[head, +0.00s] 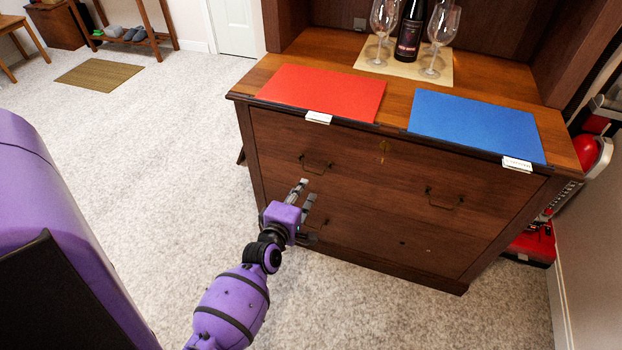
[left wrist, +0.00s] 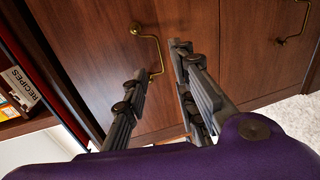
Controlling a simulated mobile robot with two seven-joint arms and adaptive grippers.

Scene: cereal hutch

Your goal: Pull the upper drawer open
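The wooden hutch has an upper drawer (head: 375,170) whose front looks flush with the cabinet. It has a left handle (head: 316,163) and a right handle (head: 444,202), both thin metal pulls. My left gripper (head: 306,190) is open in front of the drawer's left part, just below the left handle in the head view. In the left wrist view, my left gripper's fingers (left wrist: 158,62) are spread with the brass left handle (left wrist: 152,48) between or just beyond the tips. I cannot tell whether they touch. My right gripper is not in view.
A red mat (head: 322,92) and a blue mat (head: 475,124) lie on the hutch top, with a bottle (head: 411,30) and wine glasses (head: 436,40) behind. The lower drawer (head: 400,235) is below. A red appliance (head: 588,152) stands at right. Carpet (head: 150,140) at left is clear.

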